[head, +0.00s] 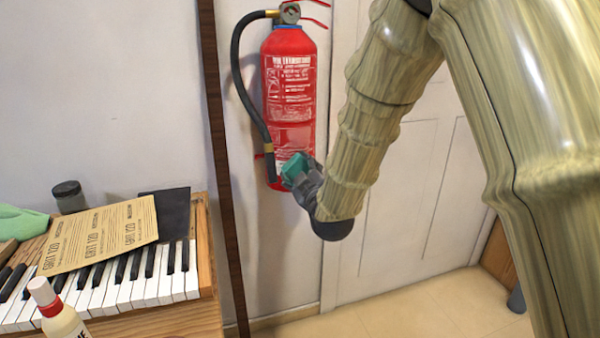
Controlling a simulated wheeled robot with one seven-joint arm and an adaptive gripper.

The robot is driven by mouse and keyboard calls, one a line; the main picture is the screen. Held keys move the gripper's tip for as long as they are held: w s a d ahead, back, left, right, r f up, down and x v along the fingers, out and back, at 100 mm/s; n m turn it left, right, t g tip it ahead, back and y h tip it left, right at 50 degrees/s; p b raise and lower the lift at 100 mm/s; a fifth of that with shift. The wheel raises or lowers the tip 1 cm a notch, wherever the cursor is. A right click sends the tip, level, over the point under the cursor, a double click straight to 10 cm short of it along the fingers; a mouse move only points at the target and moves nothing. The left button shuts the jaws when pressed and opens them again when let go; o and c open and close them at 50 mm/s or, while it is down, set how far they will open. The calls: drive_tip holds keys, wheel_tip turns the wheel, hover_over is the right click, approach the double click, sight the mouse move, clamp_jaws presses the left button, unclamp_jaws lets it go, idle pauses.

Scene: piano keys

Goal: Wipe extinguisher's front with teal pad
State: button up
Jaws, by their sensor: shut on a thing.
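The red fire extinguisher (290,90) hangs upright on the wall in the head view, with a printed white label on its front and a black hose down its left side. My gripper (303,178) is at the lower front of the extinguisher, at the end of my arm. It is shut on the teal pad (295,168), which overlaps the extinguisher's lower front below the label. I cannot tell from this view whether the pad touches the surface. My gripper hides part of the extinguisher's lower right edge.
A piano keyboard (150,290) stands at the lower left, with sandpaper sheets (100,238), a dark jar (69,196), a green cloth (20,222) and a glue bottle (62,318) on or near it. A dark vertical post (218,150) stands left of the extinguisher. A white door (420,200) is at right.

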drive_tip(key=shift+w+a, duration=0.1)
drive_tip(key=shift+w, duration=0.25)
idle(0.3)
drive_tip(key=shift+w+d, duration=0.25)
drive_tip(key=shift+d, duration=0.7)
drive_tip(key=shift+w+d, duration=0.25)
drive_tip(key=shift+d, duration=0.7)
drive_tip(key=shift+w, duration=0.1)
drive_tip(key=shift+a, duration=0.15)
drive_tip(key=shift+s+a+r, duration=0.1)
drive_tip(key=shift+s+a, duration=0.15)
drive_tip(key=shift+a, duration=0.7)
drive_tip(key=shift+s+a, duration=0.2)
drive_tip(key=shift+a, duration=0.75)
